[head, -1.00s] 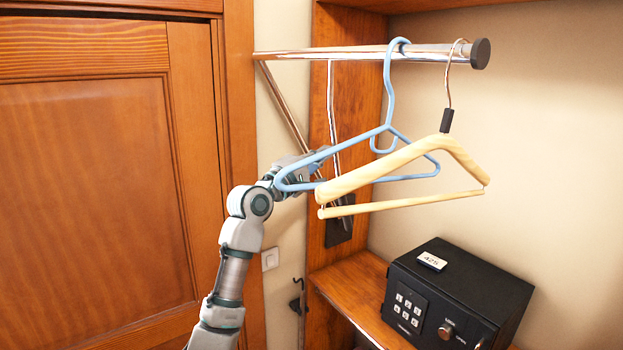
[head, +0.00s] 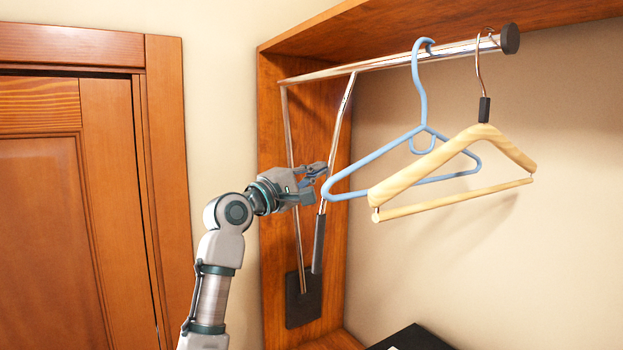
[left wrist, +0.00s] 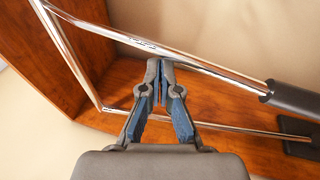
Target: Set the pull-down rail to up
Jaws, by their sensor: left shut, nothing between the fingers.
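The pull-down rail is a chrome bar (head: 385,61) high in the wooden closet, with a black end cap. Its side arm (head: 291,170) runs down, nearly upright, to a dark mounting plate (head: 312,305). A pull rod with a dark grip (head: 319,245) hangs from the bar; the grip also shows in the left wrist view (left wrist: 298,101). My left gripper (head: 323,171) is shut and empty, beside the pull rod above its grip. In the left wrist view its closed fingertips (left wrist: 160,68) are close to the rod; I cannot tell whether they touch. My right gripper is not in view.
A blue hanger (head: 421,90) and a wooden hanger (head: 440,165) hang on the bar, close to the right of my left gripper. A black safe (head: 412,338) shows at the bottom edge. A wooden door (head: 50,220) stands at the left.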

